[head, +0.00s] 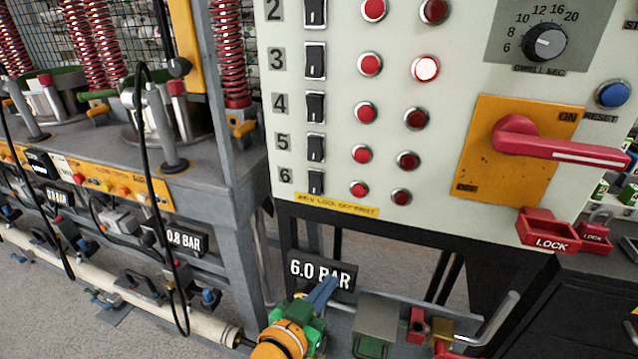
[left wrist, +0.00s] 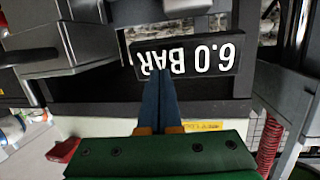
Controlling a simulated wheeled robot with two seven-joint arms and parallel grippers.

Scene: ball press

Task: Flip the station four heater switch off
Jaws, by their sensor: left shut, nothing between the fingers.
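The station four heater switch (head: 315,107) is a black rocker on the pale control panel (head: 400,210), beside the label 4 (head: 281,103). Two red round fittings, a button (head: 365,113) and a lamp (head: 416,118), sit to its right; this lamp looks dark. My left gripper (head: 324,290) is shut and empty, its blue fingers in front of the 6.0 BAR plate, well below the switch. The left wrist view shows the closed fingers (left wrist: 160,90) against the plate, which appears upside down there; the switch is not visible in it. My right gripper is not in view.
Similar rockers for other stations line the same column. Station three's lamp (head: 425,68) glows. A red handle (head: 560,146) on a yellow plate and a red LOCK box (head: 547,230) are at right. The 6.0 BAR plate (head: 321,272) hangs below the panel. Press machinery stands left.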

